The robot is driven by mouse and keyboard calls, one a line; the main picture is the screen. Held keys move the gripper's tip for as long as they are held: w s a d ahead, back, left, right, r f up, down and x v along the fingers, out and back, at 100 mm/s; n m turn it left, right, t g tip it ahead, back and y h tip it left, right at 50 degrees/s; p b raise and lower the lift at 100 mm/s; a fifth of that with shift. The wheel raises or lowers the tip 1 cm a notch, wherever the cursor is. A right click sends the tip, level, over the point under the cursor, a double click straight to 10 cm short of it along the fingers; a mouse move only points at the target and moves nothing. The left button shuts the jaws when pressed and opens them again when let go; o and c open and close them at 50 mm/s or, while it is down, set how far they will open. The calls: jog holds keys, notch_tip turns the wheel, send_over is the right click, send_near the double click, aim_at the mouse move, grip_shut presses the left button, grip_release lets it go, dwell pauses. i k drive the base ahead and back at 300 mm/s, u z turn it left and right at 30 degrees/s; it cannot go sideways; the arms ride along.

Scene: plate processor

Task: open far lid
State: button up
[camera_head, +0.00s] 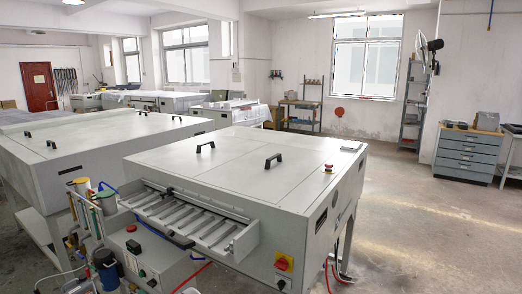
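The plate processor (290,215) is a large pale grey machine in the middle foreground. Its top carries flat lid panels, all lying closed. One black handle (205,147) stands on the left part of the top and a second black handle (273,160) stands to its right, nearer the front. Thin seams run across the top between panels. I cannot tell for certain which panel is the far lid. My gripper is not in view, and nothing touches either handle.
A similar grey machine (100,150) stands close behind on the left. An open roller tray (190,215), bottles and hoses crowd the front left. A red emergency button (328,168) sits on top at the right. Open floor (430,220) lies to the right, before a drawer cabinet (467,152).

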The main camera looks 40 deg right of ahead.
aim_at(194, 160)
jog(key=z, duration=0.05)
jog(key=i, duration=1)
jog(key=u, duration=0.75)
jog(key=i, duration=0.9)
jog(key=z, duration=0.65)
jog(key=i, duration=0.9)
jog(key=z, duration=0.75)
